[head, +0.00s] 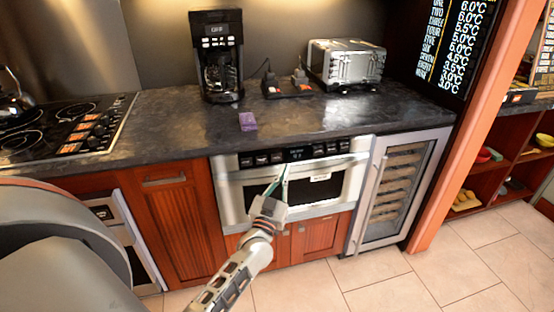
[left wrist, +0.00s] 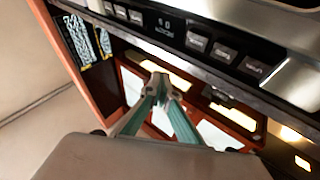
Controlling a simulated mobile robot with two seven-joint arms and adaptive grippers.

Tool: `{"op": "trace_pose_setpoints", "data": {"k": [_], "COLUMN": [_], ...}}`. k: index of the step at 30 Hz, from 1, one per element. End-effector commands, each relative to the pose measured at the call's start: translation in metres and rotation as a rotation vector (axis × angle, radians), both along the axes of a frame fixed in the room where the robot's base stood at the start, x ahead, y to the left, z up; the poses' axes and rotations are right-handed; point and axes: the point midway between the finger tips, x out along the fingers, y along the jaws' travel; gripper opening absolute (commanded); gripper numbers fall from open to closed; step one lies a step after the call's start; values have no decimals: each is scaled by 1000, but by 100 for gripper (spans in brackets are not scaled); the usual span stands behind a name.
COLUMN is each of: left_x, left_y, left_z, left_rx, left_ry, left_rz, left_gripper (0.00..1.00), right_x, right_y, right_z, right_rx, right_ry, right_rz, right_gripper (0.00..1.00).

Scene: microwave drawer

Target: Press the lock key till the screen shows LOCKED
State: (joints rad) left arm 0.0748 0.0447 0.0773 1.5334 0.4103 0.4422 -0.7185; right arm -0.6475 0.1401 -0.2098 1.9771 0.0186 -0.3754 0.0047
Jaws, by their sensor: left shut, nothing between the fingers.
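The microwave drawer (head: 320,190) is a steel-fronted unit set under the counter. Its dark control strip has a small screen (head: 296,153) with several keys on each side. The screen also shows in the left wrist view (left wrist: 166,25), but its small text is too blurred to read. I cannot tell which key is the lock key. My left gripper (head: 284,168) is shut and empty, its green fingers pointing up just below the screen in the head view. In the left wrist view its fingertips (left wrist: 160,80) appear apart from the keys. My right gripper is not in view.
A coffee maker (head: 219,55), a purple box (head: 248,121) and a toaster (head: 346,63) stand on the dark counter (head: 165,120). A wine cooler (head: 397,190) is right of the drawer, and a cooktop (head: 65,125) is at left. The tiled floor in front is clear.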

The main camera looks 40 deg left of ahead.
Motion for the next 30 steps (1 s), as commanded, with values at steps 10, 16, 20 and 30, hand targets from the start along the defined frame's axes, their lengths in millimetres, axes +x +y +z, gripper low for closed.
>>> {"op": "trace_pose_setpoints", "data": {"k": [10,16,20,30], "left_x": [28,42,47,49], "left_y": [35,50,56,58], "left_z": [-18,-18,-18,-17], "left_rx": [1,1,1,0], "left_ry": [6,4,4,1], "left_rz": [2,0,0,0], "left_gripper": [0,0,0,0], "right_x": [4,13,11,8], "right_y": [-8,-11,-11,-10], "right_z": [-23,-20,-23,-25], "right_rx": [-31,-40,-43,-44], "right_ry": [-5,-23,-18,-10], "right_rz": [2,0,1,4], "right_gripper": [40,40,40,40]}}
